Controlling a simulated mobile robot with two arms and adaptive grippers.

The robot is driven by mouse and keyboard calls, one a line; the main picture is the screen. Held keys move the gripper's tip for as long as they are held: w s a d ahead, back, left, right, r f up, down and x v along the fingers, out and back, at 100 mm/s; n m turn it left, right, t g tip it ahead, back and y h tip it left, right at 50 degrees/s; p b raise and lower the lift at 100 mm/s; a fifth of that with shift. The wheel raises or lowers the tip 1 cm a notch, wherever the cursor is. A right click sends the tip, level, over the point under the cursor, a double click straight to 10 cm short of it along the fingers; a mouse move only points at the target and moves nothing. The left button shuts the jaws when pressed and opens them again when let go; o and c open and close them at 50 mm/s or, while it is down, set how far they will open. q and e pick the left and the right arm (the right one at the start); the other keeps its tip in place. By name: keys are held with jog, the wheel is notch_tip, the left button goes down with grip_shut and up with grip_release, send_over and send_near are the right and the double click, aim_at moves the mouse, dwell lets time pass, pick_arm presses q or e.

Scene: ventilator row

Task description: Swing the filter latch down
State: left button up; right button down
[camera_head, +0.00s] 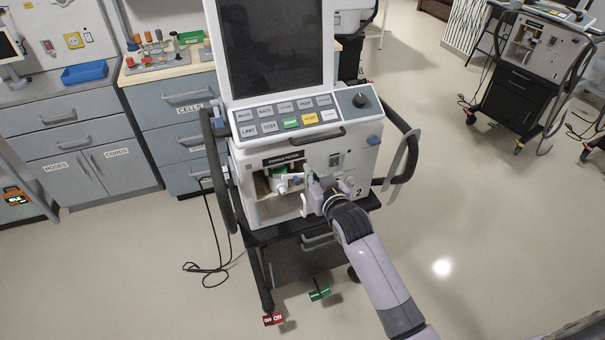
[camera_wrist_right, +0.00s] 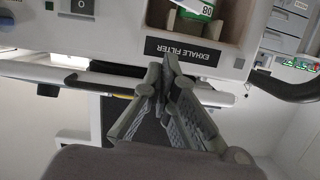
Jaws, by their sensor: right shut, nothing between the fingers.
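The ventilator (camera_head: 250,205) has an open bay under a dark label reading EXHALE FILTER (camera_head: 283,160). A white filter with a green band (camera_head: 278,180) sits in the bay; part of it (camera_wrist_right: 196,8) also shows in the right wrist view. A small white upright piece (camera_head: 303,204) at the bay's right side may be the latch, but I cannot tell. My right gripper (camera_head: 314,188) is at the ventilator front, just right of the bay. In the wrist view its fingers (camera_wrist_right: 165,72) are together and empty, close to the label. My left gripper is out of view.
A dark screen and button panel (camera_head: 290,116) are above the bay. Dark side handles (camera_head: 402,150) flank the ventilator. A cable (camera_head: 208,268) and red and green pedal tags (camera_head: 319,293) are at floor level.

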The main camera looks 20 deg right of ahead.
aim_at(300, 178)
jog(key=x, duration=0.5)
jog(key=shift+w, duration=0.2)
jog(key=shift+w+a+f+p, duration=0.1)
jog(key=shift+w+f+p, duration=0.05)
jog(key=shift+f, duration=0.95)
jog(key=shift+w+a+f+p, duration=0.1)
jog(key=shift+w+f+p, duration=0.05)
jog(key=shift+f, duration=0.9)
jog(key=shift+s+a+f+n+b, duration=0.1)
jog(key=shift+a+f+n+b, duration=0.35)
jog(key=shift+a+f+n, duration=0.25)
jog(key=shift+d, duration=0.1)
